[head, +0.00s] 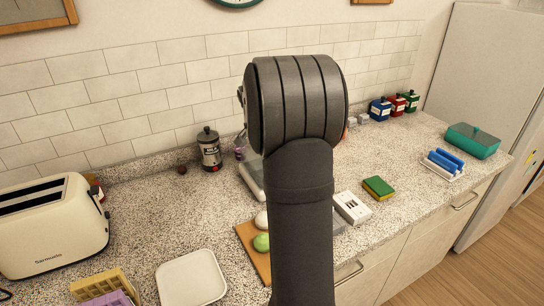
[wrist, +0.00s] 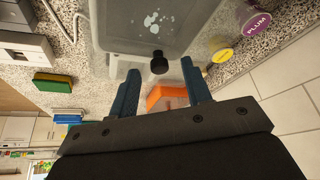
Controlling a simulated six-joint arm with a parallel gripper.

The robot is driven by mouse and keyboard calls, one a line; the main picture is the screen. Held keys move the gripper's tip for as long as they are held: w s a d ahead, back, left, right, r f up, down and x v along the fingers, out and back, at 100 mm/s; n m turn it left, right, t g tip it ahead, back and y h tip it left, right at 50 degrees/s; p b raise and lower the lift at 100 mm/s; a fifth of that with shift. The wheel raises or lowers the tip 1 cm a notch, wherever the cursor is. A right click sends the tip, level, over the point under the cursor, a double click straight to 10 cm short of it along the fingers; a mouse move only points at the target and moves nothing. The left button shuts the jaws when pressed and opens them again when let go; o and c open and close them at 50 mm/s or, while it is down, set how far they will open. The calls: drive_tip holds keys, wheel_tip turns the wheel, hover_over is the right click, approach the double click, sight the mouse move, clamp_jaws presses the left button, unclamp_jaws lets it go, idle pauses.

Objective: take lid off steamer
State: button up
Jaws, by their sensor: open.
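The steamer lid (wrist: 185,42) is a clear, see-through cover with a small black knob (wrist: 159,62) in the wrist view. My gripper (wrist: 159,74) is open, with its two blue fingers apart and one on either side of the knob in the picture. I cannot tell whether the fingers are level with the knob or touching anything. Pale spots show through or on the clear cover. In the head view my own arm hides most of the steamer; only a pale edge (head: 250,180) of what seems to be it shows left of the arm.
A jar labelled PLUM (wrist: 252,17) and a yellow-labelled jar (wrist: 221,54) stand close by the wall. An orange object (wrist: 166,97) shows between the fingers. A sponge (head: 378,188), a toaster (head: 50,228) and a white dish (head: 190,278) are on the counter.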

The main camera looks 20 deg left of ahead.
drive_tip(key=shift+w+f, duration=0.25)
drive_tip(key=shift+f, duration=0.25)
clamp_jaws()
drive_tip(key=shift+r, duration=0.15)
